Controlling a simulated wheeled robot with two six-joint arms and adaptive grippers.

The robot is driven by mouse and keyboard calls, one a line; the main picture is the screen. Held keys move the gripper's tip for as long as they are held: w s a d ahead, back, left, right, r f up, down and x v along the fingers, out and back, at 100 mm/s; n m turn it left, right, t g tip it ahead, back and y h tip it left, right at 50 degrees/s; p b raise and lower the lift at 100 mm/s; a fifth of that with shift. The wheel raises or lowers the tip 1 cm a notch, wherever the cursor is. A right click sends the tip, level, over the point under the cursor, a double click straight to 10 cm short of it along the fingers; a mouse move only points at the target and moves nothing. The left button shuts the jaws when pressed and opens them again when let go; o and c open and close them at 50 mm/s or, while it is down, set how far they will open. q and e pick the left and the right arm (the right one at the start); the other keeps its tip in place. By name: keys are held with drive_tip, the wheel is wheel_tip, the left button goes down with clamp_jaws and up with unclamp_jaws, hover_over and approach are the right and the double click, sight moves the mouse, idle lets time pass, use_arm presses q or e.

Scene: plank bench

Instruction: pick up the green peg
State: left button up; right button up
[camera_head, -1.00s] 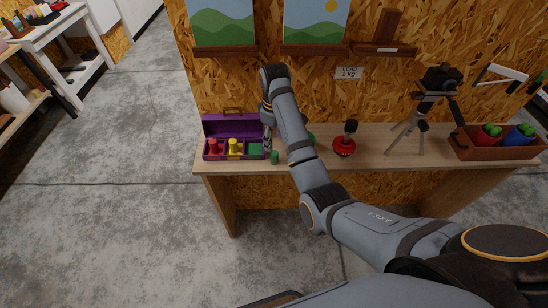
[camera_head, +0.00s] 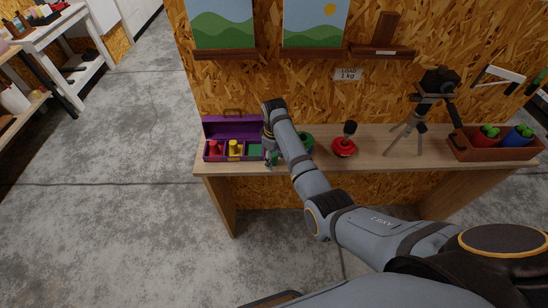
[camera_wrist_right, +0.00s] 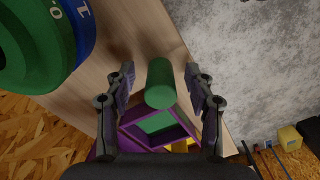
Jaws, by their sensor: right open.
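The green peg (camera_wrist_right: 160,84) stands between the two spread fingers of my right gripper (camera_wrist_right: 160,76) in the right wrist view, with a gap on each side. In the head view the right gripper (camera_head: 271,160) is low at the bench's front edge and partly hides the peg (camera_head: 275,158). The right gripper is open and holds nothing. The purple box (camera_head: 206,150) just left of it has its lid raised. It holds a red peg (camera_head: 214,148) and a yellow peg (camera_head: 234,147); its green-floored compartment (camera_head: 256,150) is empty. My left gripper is not in view.
A green round thing (camera_head: 306,139), partly behind my right arm, and a red one (camera_head: 344,148) stand on the bench (camera_head: 375,160). A tripod (camera_head: 420,120) and a brown planter box (camera_head: 480,152) are further right. The wall is close behind.

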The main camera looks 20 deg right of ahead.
drive_tip(key=c, duration=1)
drive_tip(key=shift+c, duration=0.2)
